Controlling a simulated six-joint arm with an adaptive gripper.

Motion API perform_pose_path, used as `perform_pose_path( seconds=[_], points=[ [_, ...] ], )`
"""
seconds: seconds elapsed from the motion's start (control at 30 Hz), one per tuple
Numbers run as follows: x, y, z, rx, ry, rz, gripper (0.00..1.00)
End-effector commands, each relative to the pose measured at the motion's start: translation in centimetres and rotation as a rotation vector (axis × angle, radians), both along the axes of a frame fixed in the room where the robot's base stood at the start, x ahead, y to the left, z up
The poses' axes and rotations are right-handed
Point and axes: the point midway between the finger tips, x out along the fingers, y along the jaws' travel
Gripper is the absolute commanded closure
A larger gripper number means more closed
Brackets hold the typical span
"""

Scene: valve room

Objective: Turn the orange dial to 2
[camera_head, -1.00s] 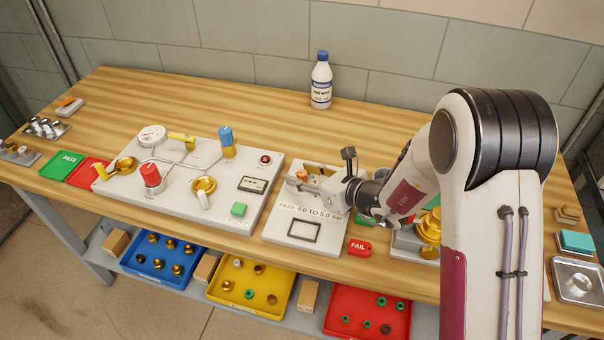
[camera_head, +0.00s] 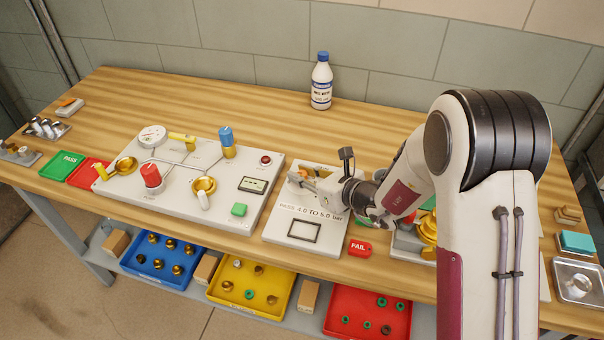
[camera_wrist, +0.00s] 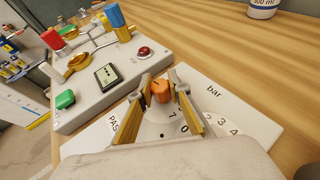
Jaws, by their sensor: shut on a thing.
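The orange dial (camera_wrist: 160,90) shows in the wrist view as a small knob with a dark mark, on the white plate (camera_head: 280,233). My gripper (camera_wrist: 159,84) has its two yellow-brown fingers closed on the dial from both sides. Black numerals lie around and below the fingers, partly covered, so I cannot tell which number the dial points to. In the head view my gripper (camera_head: 303,178) reaches over the plate from the right and largely hides the dial.
Left of the plate is a grey panel (camera_head: 120,188) with a red knob, a blue knob and a small display (camera_head: 252,185). A red FAIL tag (camera_head: 359,249) lies to the right of the plate. A white bottle (camera_head: 321,85) stands at the back, with clear wood around it.

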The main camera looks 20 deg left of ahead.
Motion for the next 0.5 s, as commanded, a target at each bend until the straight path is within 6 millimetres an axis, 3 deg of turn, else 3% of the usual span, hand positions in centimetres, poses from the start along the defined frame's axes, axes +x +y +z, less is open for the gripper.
perform_pose_path(
  seconds=[0.5],
  points=[
    [-0.26,-0.06,-0.52,-0.007,0.011,-0.129,1.0]
  ],
)
